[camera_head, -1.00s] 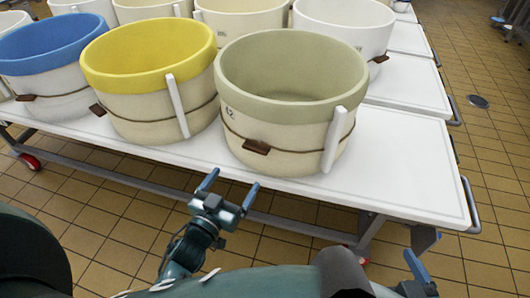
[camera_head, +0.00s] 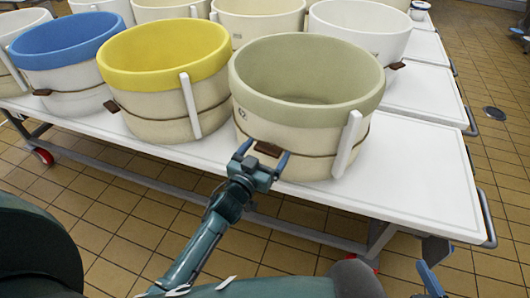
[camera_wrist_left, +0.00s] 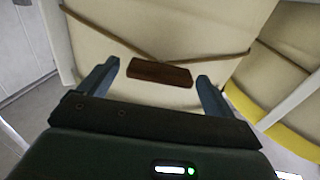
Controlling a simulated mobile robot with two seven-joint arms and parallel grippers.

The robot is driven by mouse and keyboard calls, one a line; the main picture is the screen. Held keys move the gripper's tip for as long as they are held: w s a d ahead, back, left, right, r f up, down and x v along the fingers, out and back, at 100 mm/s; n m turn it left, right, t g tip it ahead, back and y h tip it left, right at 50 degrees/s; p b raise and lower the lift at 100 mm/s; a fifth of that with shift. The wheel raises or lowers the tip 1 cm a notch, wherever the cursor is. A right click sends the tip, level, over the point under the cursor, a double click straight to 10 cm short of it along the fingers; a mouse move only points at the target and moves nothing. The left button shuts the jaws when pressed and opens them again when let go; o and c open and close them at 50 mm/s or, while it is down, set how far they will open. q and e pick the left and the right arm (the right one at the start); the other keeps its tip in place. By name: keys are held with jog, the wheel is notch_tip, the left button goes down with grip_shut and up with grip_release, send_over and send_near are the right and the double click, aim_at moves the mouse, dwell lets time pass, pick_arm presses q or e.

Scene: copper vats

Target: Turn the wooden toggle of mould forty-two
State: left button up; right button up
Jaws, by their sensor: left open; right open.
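The mould with the sage-green rim (camera_head: 305,75) stands at the table's front edge. A number ending in 2 is on its wall. Its brown wooden toggle (camera_head: 268,149) sits on the cord around its front. My left gripper (camera_head: 262,158) is open at the toggle, one finger on each side of it. In the left wrist view, the toggle (camera_wrist_left: 159,72) lies level between the open blue fingertips (camera_wrist_left: 155,80), with a gap on both sides. I cannot tell how deep the fingers reach.
A yellow-rimmed mould (camera_head: 160,60) and a blue-rimmed mould (camera_head: 68,45) stand to the left. White moulds stand behind. An upright white slat (camera_head: 346,143) is on the mould, right of the toggle. The white table (camera_head: 425,200) is bare at the right.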

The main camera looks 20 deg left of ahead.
pick_arm(q)
jog(key=shift+c, duration=0.4)
jog(key=c, duration=0.9)
pick_arm(e)
jog(key=shift+f, duration=0.1)
